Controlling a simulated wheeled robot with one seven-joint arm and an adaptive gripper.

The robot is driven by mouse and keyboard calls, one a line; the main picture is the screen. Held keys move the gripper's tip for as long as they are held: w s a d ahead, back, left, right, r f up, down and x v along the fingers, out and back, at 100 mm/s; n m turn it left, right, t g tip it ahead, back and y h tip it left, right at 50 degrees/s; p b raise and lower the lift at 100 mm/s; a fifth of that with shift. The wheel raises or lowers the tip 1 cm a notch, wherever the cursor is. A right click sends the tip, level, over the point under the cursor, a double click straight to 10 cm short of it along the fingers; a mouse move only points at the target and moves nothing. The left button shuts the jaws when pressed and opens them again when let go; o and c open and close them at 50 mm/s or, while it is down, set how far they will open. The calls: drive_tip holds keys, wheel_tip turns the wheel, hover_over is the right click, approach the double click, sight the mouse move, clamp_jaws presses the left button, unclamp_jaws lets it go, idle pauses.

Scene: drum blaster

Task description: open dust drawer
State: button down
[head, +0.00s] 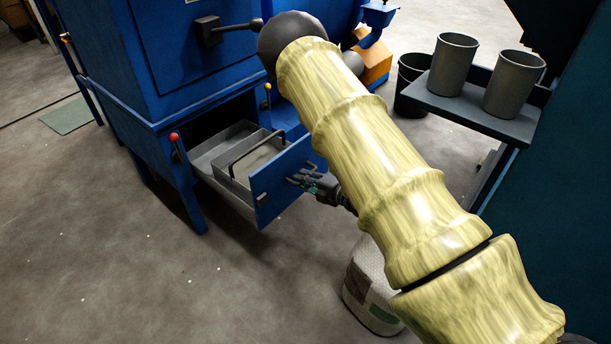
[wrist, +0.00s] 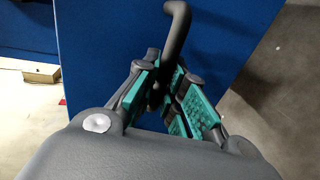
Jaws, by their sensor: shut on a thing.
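The dust drawer (head: 274,182) has a blue front panel and stands pulled out from the lower part of the blue blaster cabinet (head: 195,55). Inside it sits a grey metal tray (head: 222,149) with a dark bail handle. My gripper (head: 303,182) is at the outer face of the drawer front. In the wrist view, the green-padded fingers of my gripper (wrist: 168,92) are closed around a dark bent handle (wrist: 178,28) on the blue panel. The lower part of the handle is hidden between the fingers. My arm covers part of the cabinet's right side.
A red-knobbed lever (head: 174,140) is left of the drawer opening. A pale sack (head: 366,285) stands on the floor near my arm. Two grey buckets (head: 453,64) (head: 513,82) sit on a shelf (head: 475,112) at right. Floor left of the drawer is clear.

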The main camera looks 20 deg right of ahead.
idle(0.3)
drive_tip(key=c, duration=1.5)
unclamp_jaws()
drive_tip(key=v, duration=1.2)
